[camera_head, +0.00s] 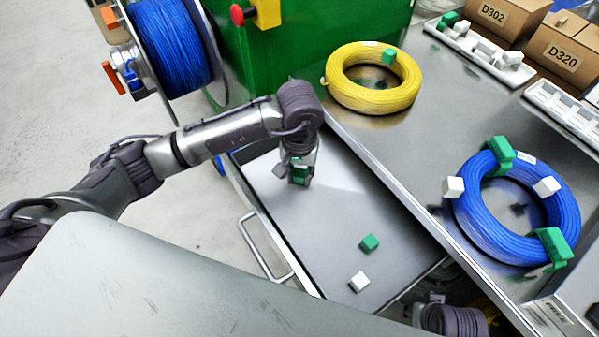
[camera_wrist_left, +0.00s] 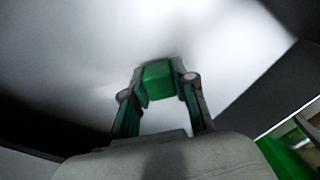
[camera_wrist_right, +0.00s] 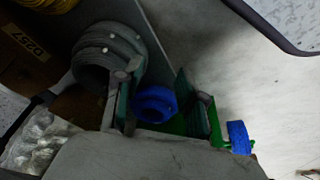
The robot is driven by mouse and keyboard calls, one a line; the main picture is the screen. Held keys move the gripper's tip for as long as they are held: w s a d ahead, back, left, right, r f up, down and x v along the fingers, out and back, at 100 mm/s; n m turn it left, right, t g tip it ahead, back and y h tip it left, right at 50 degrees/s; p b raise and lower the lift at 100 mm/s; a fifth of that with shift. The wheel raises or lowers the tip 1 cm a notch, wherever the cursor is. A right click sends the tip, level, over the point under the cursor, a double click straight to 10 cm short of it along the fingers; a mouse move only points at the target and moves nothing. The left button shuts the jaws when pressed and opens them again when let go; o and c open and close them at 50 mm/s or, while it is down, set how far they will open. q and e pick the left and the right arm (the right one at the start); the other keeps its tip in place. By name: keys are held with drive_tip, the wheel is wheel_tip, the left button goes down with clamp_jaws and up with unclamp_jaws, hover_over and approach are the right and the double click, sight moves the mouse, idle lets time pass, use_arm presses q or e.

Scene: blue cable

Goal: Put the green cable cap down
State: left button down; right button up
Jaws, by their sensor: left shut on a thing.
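My left gripper (camera_head: 299,182) is shut on a green cable cap (camera_wrist_left: 158,84). It hangs over the grey drawer surface (camera_head: 330,215), near its far left part; I cannot tell whether the cap touches the surface. In the left wrist view the cap sits between the fingertips (camera_wrist_left: 158,90). Another green cap (camera_head: 369,242) and a white cap (camera_head: 359,282) lie loose nearer the front of the drawer. My right gripper (camera_wrist_right: 163,105) shows in the right wrist view with its fingers apart and nothing held between them.
A yellow cable coil (camera_head: 345,101) with a green cap and a blue cable coil (camera_head: 476,207) with green and white caps lie on the metal table (camera_head: 420,140). A blue spool (camera_head: 172,50) and cardboard boxes (camera_head: 562,52) stand behind. The drawer's middle is clear.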

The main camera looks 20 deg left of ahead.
sight(299, 173)
use_arm(q)
drive_tip(key=shift+f, duration=0.15)
drive_tip(key=c, duration=0.9)
unclamp_jaws()
use_arm(e)
drive_tip(key=shift+v, duration=0.8)
use_arm(q)
drive_tip(key=shift+r+p, duration=0.8)
wheel_tip(299, 173, up, 12)
drive_tip(key=shift+f+p, duration=0.2)
drive_tip(key=shift+p, duration=0.15)
use_arm(e)
wheel_tip(299, 173, down, 9)
drive_tip(key=shift+s, duration=0.3)
drive_tip(key=shift+f, duration=0.1)
